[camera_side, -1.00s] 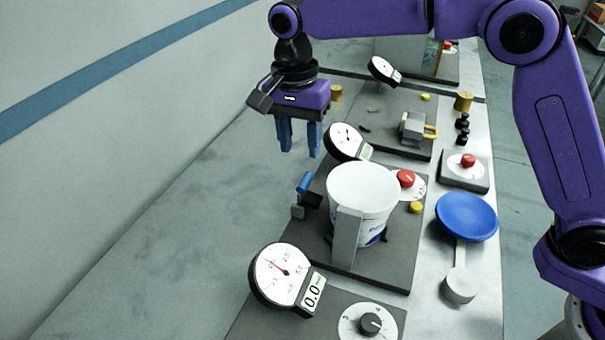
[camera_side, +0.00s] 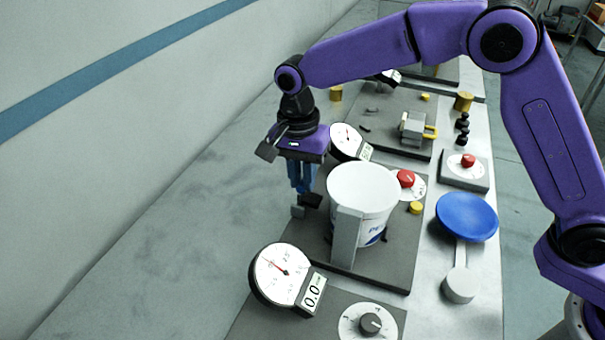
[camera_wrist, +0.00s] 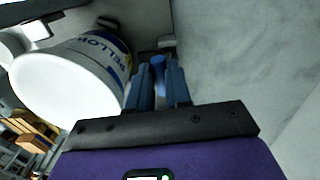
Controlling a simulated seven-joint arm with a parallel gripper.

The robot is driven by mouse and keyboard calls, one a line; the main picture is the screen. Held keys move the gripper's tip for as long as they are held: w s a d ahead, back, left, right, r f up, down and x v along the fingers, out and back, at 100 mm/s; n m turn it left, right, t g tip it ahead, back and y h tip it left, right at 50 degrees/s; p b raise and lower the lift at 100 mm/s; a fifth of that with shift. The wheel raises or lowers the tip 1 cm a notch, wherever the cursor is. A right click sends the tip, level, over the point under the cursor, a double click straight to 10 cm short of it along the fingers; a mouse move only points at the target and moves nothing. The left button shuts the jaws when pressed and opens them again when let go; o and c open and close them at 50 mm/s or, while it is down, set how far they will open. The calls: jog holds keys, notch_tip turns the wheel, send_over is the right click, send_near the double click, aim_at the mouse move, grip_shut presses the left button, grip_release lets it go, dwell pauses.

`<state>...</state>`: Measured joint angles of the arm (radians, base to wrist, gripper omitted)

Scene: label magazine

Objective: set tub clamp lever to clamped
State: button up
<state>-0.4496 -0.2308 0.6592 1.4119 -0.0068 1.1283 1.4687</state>
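The white tub (camera_side: 362,195) stands upright on a dark base plate in the side view, with a grey upright block in front of it. It also shows at the left in the wrist view (camera_wrist: 70,75). The clamp lever is at the tub's left, beside a small grey block (camera_side: 298,211). Its blue handle is hidden by my fingers in the side view, but shows between them in the wrist view (camera_wrist: 158,63). My gripper (camera_side: 301,190) points down at the plate's left edge. Its fingers are close together, shut on the blue handle.
A dial gauge (camera_side: 280,275) stands in front of the tub, and another (camera_side: 346,141) behind it. A red knob (camera_side: 405,178) and a blue round pan (camera_side: 466,217) are to the right. The bench left of my gripper is clear.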

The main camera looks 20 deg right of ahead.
grip_shut()
jog(key=shift+s+d+f, duration=0.25)
jog(key=shift+s+d, duration=0.5)
jog(key=o, duration=0.7)
grip_release()
jog(key=shift+c, duration=0.2)
jog(key=shift+r, duration=0.1)
notch_tip(320, 180, up, 17)
jog(key=shift+w+a+r, duration=0.15)
jog(key=shift+w+a, duration=0.25)
